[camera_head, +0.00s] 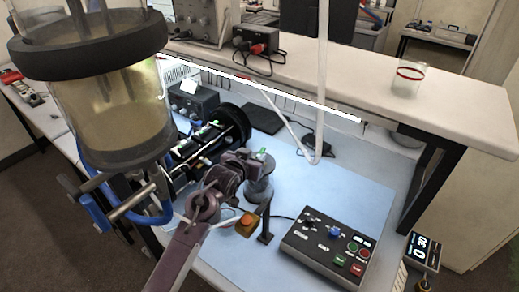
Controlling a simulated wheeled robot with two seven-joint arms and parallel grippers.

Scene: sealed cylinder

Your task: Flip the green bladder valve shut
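A small green piece (262,152), likely the green bladder valve's handle, shows at the top of a grey cylindrical fitting (259,183) on the blue mat. My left arm comes in from the bottom, and my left gripper (250,162) is at the top of this fitting, right by the green piece. The gripper partly covers the fitting. The fingers are too small and dark to show whether they are open, shut or touching the green piece. My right gripper is not in view.
A large clear cylinder (120,100) with cloudy yellowish liquid and black collars stands close at left. An orange-topped piece (247,224) stands near my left forearm. A control box (327,247) sits at right. Free blue mat (350,190) lies behind it, under a raised shelf (350,75).

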